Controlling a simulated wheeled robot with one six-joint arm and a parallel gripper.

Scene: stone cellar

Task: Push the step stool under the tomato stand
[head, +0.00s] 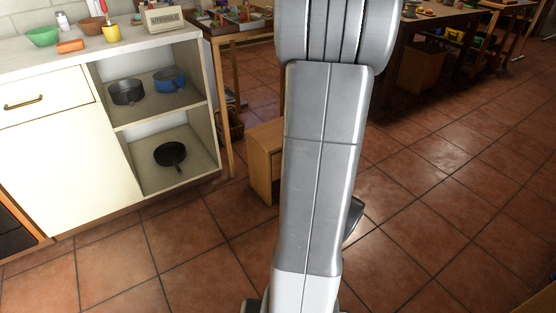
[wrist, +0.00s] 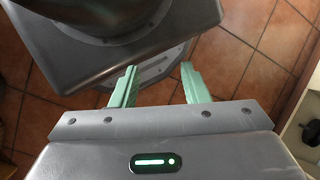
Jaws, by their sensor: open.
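A light wooden block-like piece (head: 264,165), which looks like the step stool, stands on the floor left of my arm in the head view. My arm hides its right part. Behind it is a wooden table (head: 236,33) with colourful small goods on top. I cannot tell whether this is the tomato stand; no tomatoes are clear. My gripper (wrist: 160,72) shows in the wrist view with its two green fingers apart and nothing between them. It points down over my own base and tiled floor, away from the stool, which is not in the wrist view.
A white cabinet (head: 58,140) stands at the left, with open shelves holding a grey pot (head: 126,92), a blue pot (head: 170,80) and a black pan (head: 170,155). A dark table (head: 440,22) stands at the back right. The tiled floor at right is clear.

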